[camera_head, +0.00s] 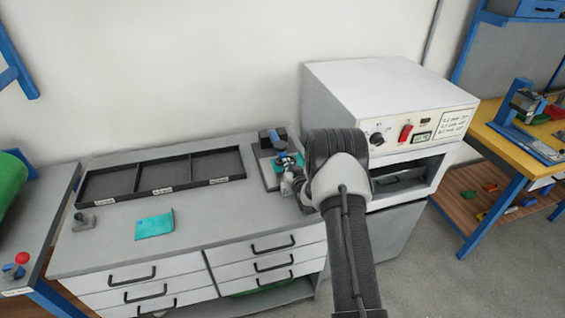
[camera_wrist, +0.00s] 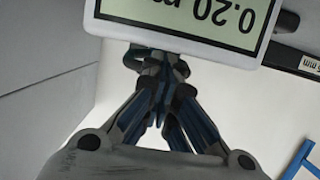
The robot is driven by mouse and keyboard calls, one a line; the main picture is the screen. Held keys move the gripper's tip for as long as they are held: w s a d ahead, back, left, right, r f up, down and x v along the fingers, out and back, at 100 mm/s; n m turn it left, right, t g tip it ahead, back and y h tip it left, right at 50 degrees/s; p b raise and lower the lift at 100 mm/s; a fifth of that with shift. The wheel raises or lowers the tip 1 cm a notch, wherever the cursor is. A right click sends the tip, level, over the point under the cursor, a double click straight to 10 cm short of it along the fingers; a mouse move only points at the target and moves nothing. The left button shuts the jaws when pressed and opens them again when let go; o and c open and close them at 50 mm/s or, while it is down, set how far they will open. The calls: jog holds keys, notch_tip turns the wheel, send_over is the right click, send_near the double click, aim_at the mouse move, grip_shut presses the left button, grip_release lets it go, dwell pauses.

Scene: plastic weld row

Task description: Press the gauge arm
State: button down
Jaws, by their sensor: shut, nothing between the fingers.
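In the head view my gripper (camera_head: 288,184) is at the gauge's front right, partly hidden by my wrist. I cannot make out the gauge arm clearly or tell whether I touch it.
A dark tray (camera_head: 163,175) with three labelled compartments lies left of the gauge. A teal sheet (camera_head: 155,224) and a small grey block (camera_head: 82,222) lie before it. A white machine (camera_head: 385,100) with a red switch stands close on the right. The bench's front middle is clear.

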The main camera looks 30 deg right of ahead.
jog(key=shift+s+a+f, duration=0.1)
jog(key=shift+s+f, duration=0.1)
jog(key=shift+f, duration=0.3)
jog(key=shift+s+f, duration=0.2)
jog(key=shift+f, duration=0.3)
jog(key=shift+s, duration=0.7)
jog(key=r+v, duration=0.2)
jog(key=v, duration=0.8)
jog(key=shift+w+a+r, duration=0.1)
jog(key=shift+w, duration=0.05)
